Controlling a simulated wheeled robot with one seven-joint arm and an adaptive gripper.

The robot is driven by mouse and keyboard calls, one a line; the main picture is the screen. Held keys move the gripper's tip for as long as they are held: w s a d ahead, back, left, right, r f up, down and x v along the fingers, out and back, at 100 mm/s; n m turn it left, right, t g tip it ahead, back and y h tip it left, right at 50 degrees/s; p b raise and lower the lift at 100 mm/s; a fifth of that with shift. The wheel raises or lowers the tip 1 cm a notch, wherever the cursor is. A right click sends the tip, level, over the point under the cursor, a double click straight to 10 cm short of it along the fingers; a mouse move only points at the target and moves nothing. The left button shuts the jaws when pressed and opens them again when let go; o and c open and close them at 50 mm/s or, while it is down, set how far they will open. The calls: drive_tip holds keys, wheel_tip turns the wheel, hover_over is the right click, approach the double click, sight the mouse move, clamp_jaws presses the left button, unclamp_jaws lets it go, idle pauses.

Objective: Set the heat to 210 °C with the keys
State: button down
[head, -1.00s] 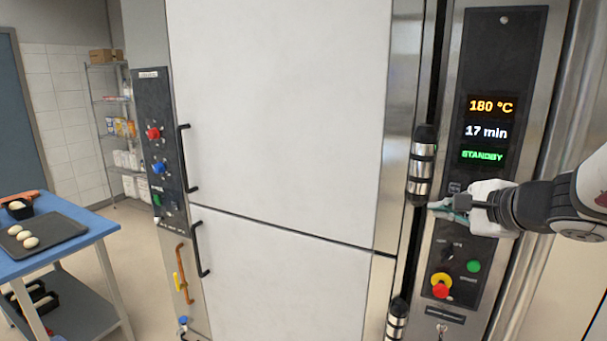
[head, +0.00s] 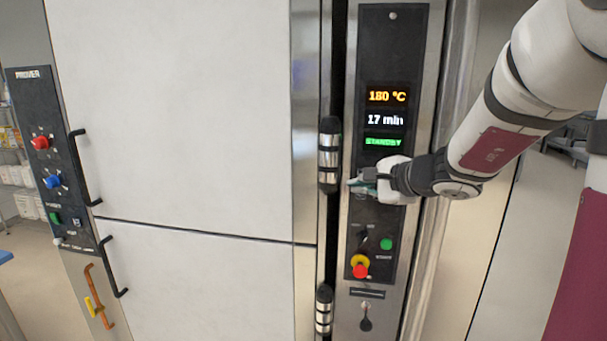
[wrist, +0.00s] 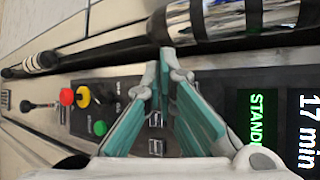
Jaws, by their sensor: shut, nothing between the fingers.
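The control panel (head: 409,55) stands upright on the oven front. Its displays show 180 °C (head: 387,97) in orange, 17 min (head: 385,120) in white and STANDBY (head: 384,142) in green. My gripper (head: 354,184) is in front of the panel just below the displays, its fingertips toward the panel's left edge. In the wrist view its teal fingers (wrist: 165,55) meet at the tips with nothing between them. Two small keys (wrist: 155,118) (wrist: 156,147) show in the gap behind the tips. In the head view my gripper hides the keys. I cannot tell whether the fingers touch the panel.
Below are a dark knob (head: 364,238), a green button (head: 386,244) and a red-and-yellow emergency stop (head: 360,267). A steel-banded black cylinder (head: 329,155) stands close left of my fingertips. A prover panel (head: 35,110) and white doors (head: 190,110) are further left.

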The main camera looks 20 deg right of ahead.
drive_tip(key=shift+w+d+b, duration=0.1)
drive_tip(key=shift+w+d, duration=0.35)
drive_tip(key=shift+w, duration=0.25)
drive_tip(key=shift+w+d+b, duration=0.1)
drive_tip(key=shift+w+d, duration=0.4)
drive_tip(key=shift+w, duration=0.25)
drive_tip(key=shift+w+d+b, duration=0.1)
drive_tip(key=shift+w+d, duration=0.35)
drive_tip(key=shift+w, duration=0.25)
drive_tip(key=shift+w+d, duration=0.25)
drive_tip(key=shift+w, duration=0.1)
drive_tip(key=shift+w+d+b, duration=0.2)
drive_tip(key=shift+w+b, duration=0.15)
idle(0.6)
drive_tip(key=shift+s, duration=0.1)
drive_tip(key=shift+s+a, duration=0.4)
drive_tip(key=shift+s, duration=0.2)
drive_tip(key=shift+w+b, duration=0.15)
drive_tip(key=shift+b, duration=0.25)
idle(0.4)
drive_tip(key=shift+w+d, duration=0.2)
